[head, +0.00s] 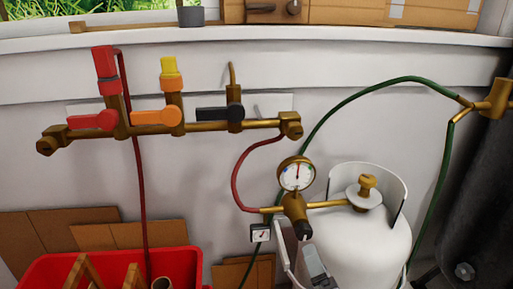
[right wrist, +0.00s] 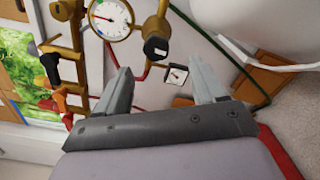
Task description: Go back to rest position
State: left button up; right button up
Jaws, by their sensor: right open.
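My right gripper (head: 296,260) shows at the bottom edge of the head view, in front of the white gas cylinder (head: 360,250) and just below the pressure regulator (head: 297,212). In the right wrist view its two grey fingers (right wrist: 163,82) are apart, with nothing held between them. The round gauge (right wrist: 108,18) and the regulator's black knob (right wrist: 155,46) appear beyond the fingertips. A small square gauge (right wrist: 176,75) shows through the gap between the fingers. My left gripper is in neither view.
A brass manifold (head: 205,126) with red, orange and black valve handles runs along the white wall. Red and green hoses hang near the regulator. A red bin (head: 50,268) stands at lower left. A dark cylinder (head: 482,200) stands at the right.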

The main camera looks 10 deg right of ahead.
jog(key=s+f+m+g+y, duration=0.3)
jog(key=s+f+m+g, duration=0.6)
jog(key=m, duration=1.1)
pick_arm(q)
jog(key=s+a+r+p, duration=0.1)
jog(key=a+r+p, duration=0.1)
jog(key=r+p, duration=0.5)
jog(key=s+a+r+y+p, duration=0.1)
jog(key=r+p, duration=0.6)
jog(key=p, duration=0.8)
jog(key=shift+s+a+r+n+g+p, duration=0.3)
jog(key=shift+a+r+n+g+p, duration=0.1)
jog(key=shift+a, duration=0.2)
pick_arm(e)
jog(key=s+d+r, duration=0.2)
jog(key=s+r, duration=0.1)
jog(key=r, duration=0.3)
jog(key=s+d+r+m+t+h, duration=0.1)
jog(key=s+d+r, duration=0.1)
jog(key=r, duration=0.5)
jog(key=shift+s+r+t, duration=0.15)
jog(key=shift+s+t, duration=0.15)
jog(key=shift+s, duration=0.1)
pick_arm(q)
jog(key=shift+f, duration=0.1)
pick_arm(e)
jog(key=shift+d, duration=0.1)
